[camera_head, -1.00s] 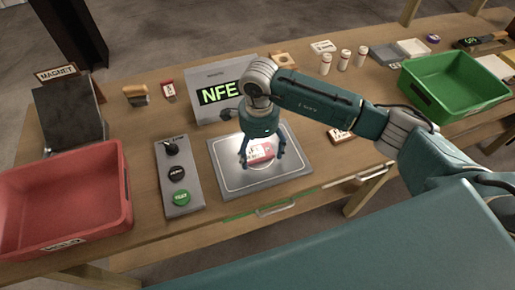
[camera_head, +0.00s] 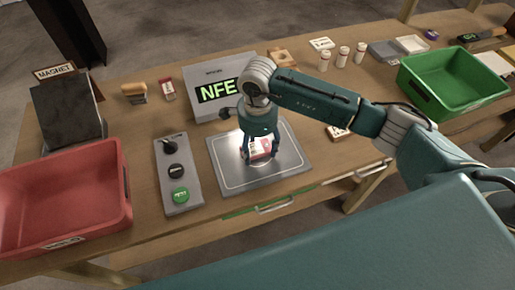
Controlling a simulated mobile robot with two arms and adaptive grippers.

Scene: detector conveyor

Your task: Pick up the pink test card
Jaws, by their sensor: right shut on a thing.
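The pink test card (camera_head: 262,148), a small pink and white piece, is at the lit middle of the grey metal plate (camera_head: 235,182). My right gripper (camera_head: 261,156) points down over the plate and is shut on the card, its fingers on either side of it. I cannot tell whether the card touches the plate. The gripper hides part of the card. My left gripper is not in view.
A display box (camera_head: 205,92) reading "NFE" stands behind the plate. A button panel (camera_head: 178,178) is left of it. A red bin (camera_head: 112,195) is at the left, a green bin (camera_head: 420,92) at the right. Small items line the table's back.

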